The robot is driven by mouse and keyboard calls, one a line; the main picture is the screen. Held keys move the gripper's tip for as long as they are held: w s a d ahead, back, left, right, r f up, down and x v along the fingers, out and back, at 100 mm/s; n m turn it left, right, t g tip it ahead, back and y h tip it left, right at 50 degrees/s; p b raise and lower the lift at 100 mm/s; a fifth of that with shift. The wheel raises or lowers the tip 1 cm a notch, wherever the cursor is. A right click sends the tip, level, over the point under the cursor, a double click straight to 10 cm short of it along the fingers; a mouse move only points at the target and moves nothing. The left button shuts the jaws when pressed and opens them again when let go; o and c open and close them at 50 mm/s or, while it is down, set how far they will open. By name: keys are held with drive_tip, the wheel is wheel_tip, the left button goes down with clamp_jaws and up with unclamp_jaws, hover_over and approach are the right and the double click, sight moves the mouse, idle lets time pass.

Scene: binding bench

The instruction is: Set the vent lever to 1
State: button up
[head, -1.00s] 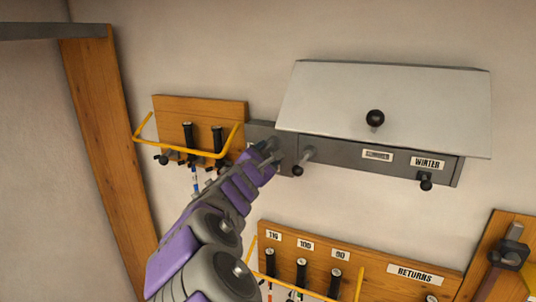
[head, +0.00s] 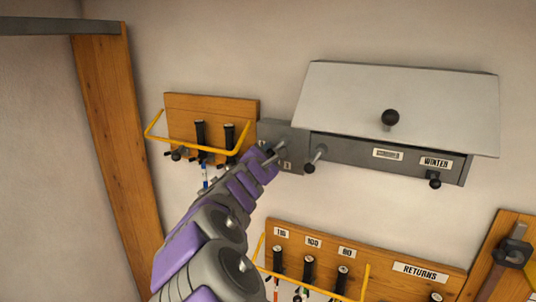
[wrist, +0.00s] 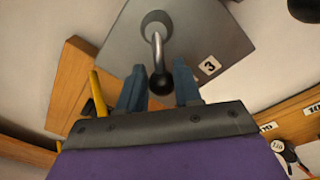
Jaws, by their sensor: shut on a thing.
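The vent lever (wrist: 158,50) is a bent metal rod with a dark ball knob, on a round hub on a grey plate (wrist: 205,28). In the wrist view its knob end lies between the two blue-grey fingers of my gripper (wrist: 159,82), which is shut on it. A label with a 3 (wrist: 209,65) sits right of the knob. In the head view the plate (head: 290,136) is left of a grey cabinet, with my gripper (head: 275,150) in front. The lever's exact setting is unclear; the other marks are hidden or too small.
The grey cabinet (head: 340,90) has a sloped lid with a black knob and a front strip with a WINTER label (head: 435,162). A wooden rack (head: 180,103) with a yellow rail is left of the plate. A lower rack (head: 375,262) holds several tools.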

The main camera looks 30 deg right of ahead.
drive_tip(key=shift+d+m+b, duration=0.15)
drive_tip(key=shift+m+b, duration=0.15)
drive_tip(key=shift+b, duration=0.25)
drive_tip(key=shift+m+b, duration=0.3)
drive_tip(key=shift+r, duration=0.1)
